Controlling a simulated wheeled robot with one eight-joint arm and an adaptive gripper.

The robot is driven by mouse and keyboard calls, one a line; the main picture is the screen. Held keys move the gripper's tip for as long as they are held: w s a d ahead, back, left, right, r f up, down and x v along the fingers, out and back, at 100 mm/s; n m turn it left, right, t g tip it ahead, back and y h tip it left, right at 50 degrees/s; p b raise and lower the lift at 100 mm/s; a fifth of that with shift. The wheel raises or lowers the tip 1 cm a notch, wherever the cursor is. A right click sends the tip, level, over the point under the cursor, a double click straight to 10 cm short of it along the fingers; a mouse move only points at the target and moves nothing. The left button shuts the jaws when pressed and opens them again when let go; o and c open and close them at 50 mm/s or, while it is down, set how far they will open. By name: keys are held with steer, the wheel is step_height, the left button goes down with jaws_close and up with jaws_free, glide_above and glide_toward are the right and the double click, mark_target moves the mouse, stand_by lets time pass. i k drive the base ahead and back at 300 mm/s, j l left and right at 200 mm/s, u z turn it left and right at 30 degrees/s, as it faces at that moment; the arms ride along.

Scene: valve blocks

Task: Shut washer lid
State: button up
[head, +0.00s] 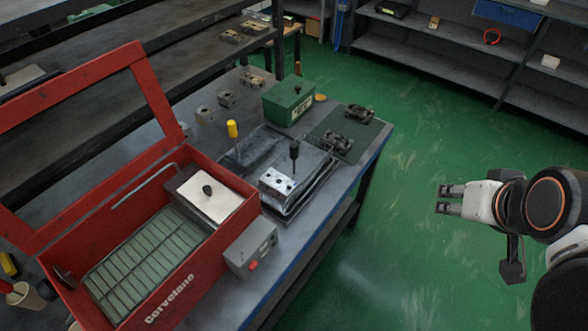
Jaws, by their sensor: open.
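The red parts washer (204,275) stands at the left of the workbench, with "Corvelano" lettering on its front wall. Its lid (152,95) is a red frame, raised and leaning back at the left. Inside the washer are a slatted grey-green rack, a white block with a black knob, and a thin metal bar. My gripper (443,199) is at the right, over the green floor, off the bench edge and well apart from the washer and its lid. It is open and nothing shows between its fingers.
A grey control box (251,247) with a red button sits against the washer's front. A metal fixture (292,180) with a black-knobbed lever, a green box (289,101) and valve blocks (338,143) occupy the bench. Shelves (430,30) line the back. The floor between bench and gripper is clear.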

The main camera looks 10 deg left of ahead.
mark_target(17, 232)
steer(key=j+u, duration=0.15)
steer(key=u, duration=2.1)
